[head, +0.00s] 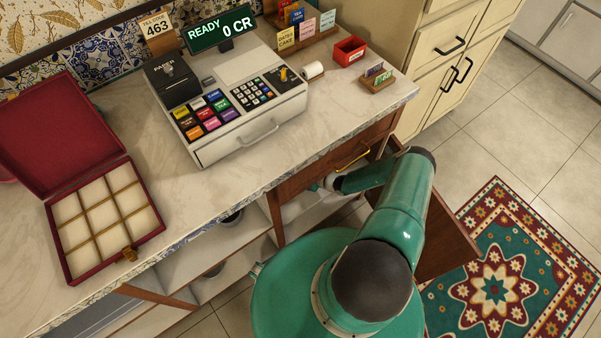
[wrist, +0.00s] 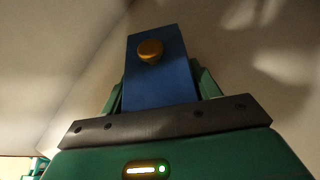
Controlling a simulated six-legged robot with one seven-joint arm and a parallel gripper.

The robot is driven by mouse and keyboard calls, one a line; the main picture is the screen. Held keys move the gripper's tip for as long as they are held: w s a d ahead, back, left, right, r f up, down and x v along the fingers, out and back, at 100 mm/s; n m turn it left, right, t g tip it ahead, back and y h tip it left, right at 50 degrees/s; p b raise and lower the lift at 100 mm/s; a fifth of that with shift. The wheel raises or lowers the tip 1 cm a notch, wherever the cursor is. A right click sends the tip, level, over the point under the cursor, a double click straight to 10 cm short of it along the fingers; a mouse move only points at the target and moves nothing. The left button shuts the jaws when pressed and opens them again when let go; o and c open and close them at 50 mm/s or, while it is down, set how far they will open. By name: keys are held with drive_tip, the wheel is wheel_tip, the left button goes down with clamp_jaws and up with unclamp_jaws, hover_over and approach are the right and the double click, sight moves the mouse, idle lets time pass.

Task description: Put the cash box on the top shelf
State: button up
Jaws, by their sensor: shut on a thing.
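The cash box (wrist: 157,80) shows in the wrist view as a blue box with a round gold knob. My gripper (wrist: 161,92) is shut on it, with a green finger at each side. Pale, plain surfaces surround the box there. In the head view my green arm reaches to the front of the counter, and the gripper and box are hidden below its top. White shelves (head: 232,268) show under the counter; I cannot tell whether the box touches one.
The marble countertop (head: 185,215) overhangs the shelves and carries a cash register (head: 240,95) and an open red compartment box (head: 150,222). A wooden drawer (head: 305,178) with a gold handle is under it. A brown wooden panel (head: 448,240) stands out right of my arm.

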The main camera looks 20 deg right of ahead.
drive_tip(key=o, duration=1.1)
drive_tip(key=shift+f, duration=0.1)
drive_tip(key=v, duration=1.2)
